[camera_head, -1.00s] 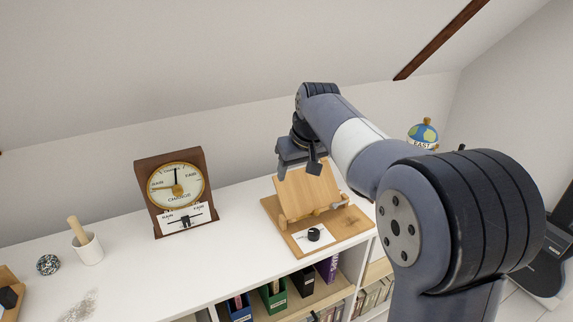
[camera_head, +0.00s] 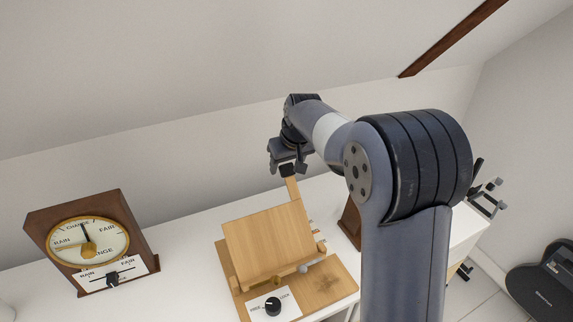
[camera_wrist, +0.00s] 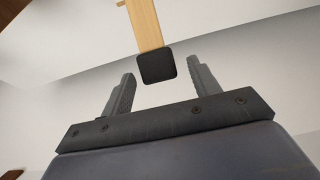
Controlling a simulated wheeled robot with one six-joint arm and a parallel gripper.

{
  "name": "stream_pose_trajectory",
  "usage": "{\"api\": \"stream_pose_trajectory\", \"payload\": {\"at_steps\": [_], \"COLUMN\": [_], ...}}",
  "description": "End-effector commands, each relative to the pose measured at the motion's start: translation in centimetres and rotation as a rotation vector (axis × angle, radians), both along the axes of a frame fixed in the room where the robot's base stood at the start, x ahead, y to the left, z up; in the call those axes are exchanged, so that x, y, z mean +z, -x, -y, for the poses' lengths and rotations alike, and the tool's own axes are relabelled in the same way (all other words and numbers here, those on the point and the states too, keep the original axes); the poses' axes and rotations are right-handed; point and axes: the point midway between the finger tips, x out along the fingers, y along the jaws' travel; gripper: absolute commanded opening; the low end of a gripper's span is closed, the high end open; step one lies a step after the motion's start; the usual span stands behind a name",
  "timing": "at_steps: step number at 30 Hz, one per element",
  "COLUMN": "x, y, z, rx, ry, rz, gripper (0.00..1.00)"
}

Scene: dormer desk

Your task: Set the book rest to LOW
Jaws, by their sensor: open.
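The book rest (camera_head: 265,245) is a tilted wooden board on a wooden base (camera_head: 335,285), standing on the white top. A wooden lever (camera_head: 293,187) rises behind the board's top edge and shows in the wrist view (camera_wrist: 142,22). It ends in a black block (camera_wrist: 157,66). A black knob (camera_head: 273,306) sits on a white card on the base; its small lettering is hard to read. My gripper (camera_head: 288,166) is open, and the black block stands between its fingertips (camera_wrist: 161,69), with a visible gap on each side. The lever's lower end is hidden behind the board.
A wooden dial instrument (camera_head: 92,240) with a slider card stands to the left. A brown wooden object (camera_head: 350,222) is partly hidden behind my arm on the right. The sloping ceiling comes down behind the desk. White surface is clear between the dial and the book rest.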

Motion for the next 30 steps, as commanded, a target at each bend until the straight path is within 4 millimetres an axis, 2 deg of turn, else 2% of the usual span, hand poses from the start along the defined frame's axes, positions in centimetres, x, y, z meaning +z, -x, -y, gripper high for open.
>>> {"api": "stream_pose_trajectory", "payload": {"at_steps": [4, 13, 30], "x": [-0.94, -1.11, -1.07], "y": [-0.34, -0.41, -0.41], "z": [-0.14, -0.16, -0.15], "rx": [0.000, 0.000, 0.000], "ry": [0.000, 0.000, 0.000], "rz": [0.000, 0.000, 0.000], "gripper": [0.58, 0.57, 0.11]}}
